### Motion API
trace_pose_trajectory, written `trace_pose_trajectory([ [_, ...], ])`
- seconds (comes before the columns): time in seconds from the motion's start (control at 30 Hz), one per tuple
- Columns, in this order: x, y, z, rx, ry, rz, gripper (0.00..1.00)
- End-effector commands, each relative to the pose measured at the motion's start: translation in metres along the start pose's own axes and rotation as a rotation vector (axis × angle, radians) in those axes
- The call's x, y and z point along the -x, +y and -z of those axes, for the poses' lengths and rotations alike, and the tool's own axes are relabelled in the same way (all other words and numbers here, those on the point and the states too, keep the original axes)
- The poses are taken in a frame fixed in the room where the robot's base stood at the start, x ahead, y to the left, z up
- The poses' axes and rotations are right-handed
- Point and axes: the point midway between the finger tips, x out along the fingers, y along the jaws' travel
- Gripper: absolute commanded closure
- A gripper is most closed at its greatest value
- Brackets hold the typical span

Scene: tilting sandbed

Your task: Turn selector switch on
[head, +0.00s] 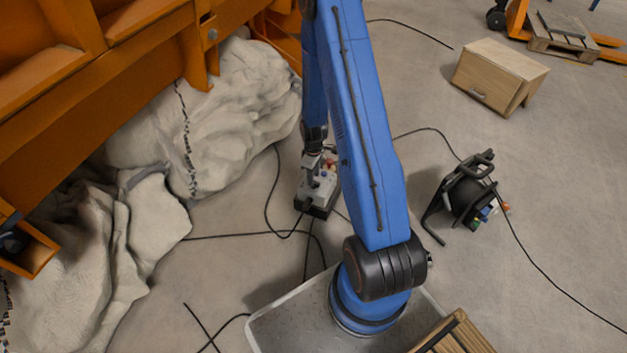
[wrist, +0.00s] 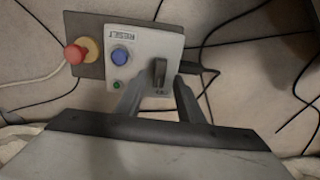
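The control box (wrist: 143,44) fills the upper middle of the wrist view, with its RESET label upside down. It carries a black selector switch (wrist: 159,73), a blue button (wrist: 122,56), a small green light (wrist: 117,85) and a red mushroom button (wrist: 75,53) on a yellow base. My gripper (wrist: 160,82) is open, with one finger to each side of the selector switch and gaps between. Whether the fingertips reach down to the knob's height is unclear. In the head view the box (head: 317,203) sits low near the floor, under my gripper (head: 311,178).
An orange metal structure (head: 120,85) and pale rock-like masses (head: 225,115) stand at the left. Black cables cross the floor. A cable reel (head: 468,195), a wooden cabinet (head: 500,75) and a pallet (head: 565,38) are at the right. Open floor lies between them.

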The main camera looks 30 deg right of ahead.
Motion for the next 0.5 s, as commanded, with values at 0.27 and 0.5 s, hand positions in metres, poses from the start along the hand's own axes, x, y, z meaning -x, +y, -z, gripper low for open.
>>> trace_pose_trajectory([
  [0.27,-0.024,0.000,0.000,0.000,0.000,0.000,0.66],
  [0.5,-0.028,0.001,0.001,0.000,0.001,-0.001,0.66],
])
